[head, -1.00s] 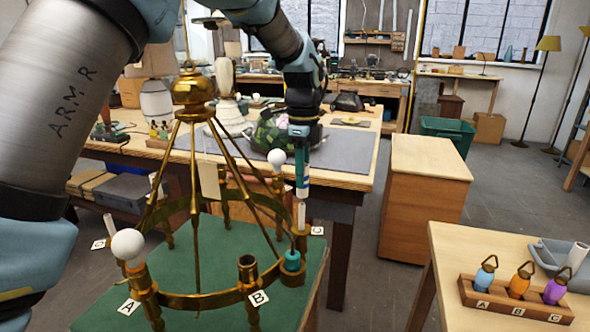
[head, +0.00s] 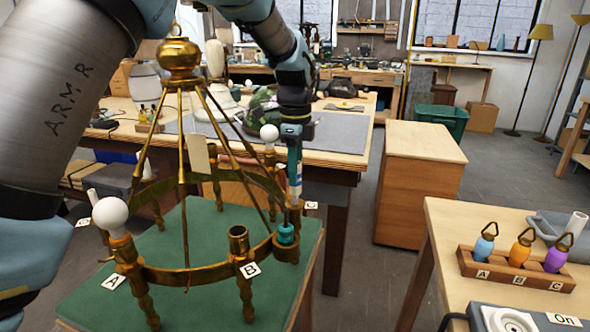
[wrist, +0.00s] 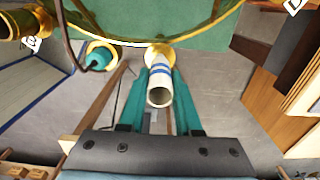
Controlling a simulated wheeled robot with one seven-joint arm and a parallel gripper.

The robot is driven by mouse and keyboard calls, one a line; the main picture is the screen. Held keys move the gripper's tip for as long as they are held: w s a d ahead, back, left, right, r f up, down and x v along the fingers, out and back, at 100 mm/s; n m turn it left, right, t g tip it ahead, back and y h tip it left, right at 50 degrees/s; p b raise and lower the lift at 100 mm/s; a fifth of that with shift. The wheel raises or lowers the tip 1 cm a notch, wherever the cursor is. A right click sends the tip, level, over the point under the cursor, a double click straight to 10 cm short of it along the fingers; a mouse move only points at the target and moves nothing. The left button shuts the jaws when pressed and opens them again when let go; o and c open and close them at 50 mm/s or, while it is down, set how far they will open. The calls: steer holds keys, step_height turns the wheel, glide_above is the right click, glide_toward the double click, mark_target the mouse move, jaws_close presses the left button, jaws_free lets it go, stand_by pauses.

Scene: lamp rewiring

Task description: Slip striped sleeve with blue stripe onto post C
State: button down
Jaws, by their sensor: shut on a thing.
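My gripper (head: 295,172) is shut on the white striped sleeve (wrist: 161,84), which has blue stripes and sits between the teal fingers in the wrist view. The sleeve is upright above the brass cup (wrist: 157,52) of a lamp arm, close to the tag C (head: 311,205). Its lower end meets or overlaps that cup; I cannot tell how far it is on the post.
A teal plug (head: 286,233) sits in a brass cup just in front of my gripper. An empty brass cup (head: 239,240) stands at tag B (head: 250,270). White globes (head: 110,214) top other lamp arms. A wooden rack (head: 510,272) holds blue, orange and purple pieces at right.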

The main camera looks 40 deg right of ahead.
steer(key=shift+f+b, duration=0.5)
steer(key=shift+f, duration=0.85)
steer(key=shift+f+p, duration=0.1)
steer(key=shift+p, duration=0.2)
steer(key=c, duration=0.5)
jaws_free()
step_height(320, 180, up, 11)
steer(key=shift+f+b, duration=0.1)
steer(key=shift+b, duration=0.65)
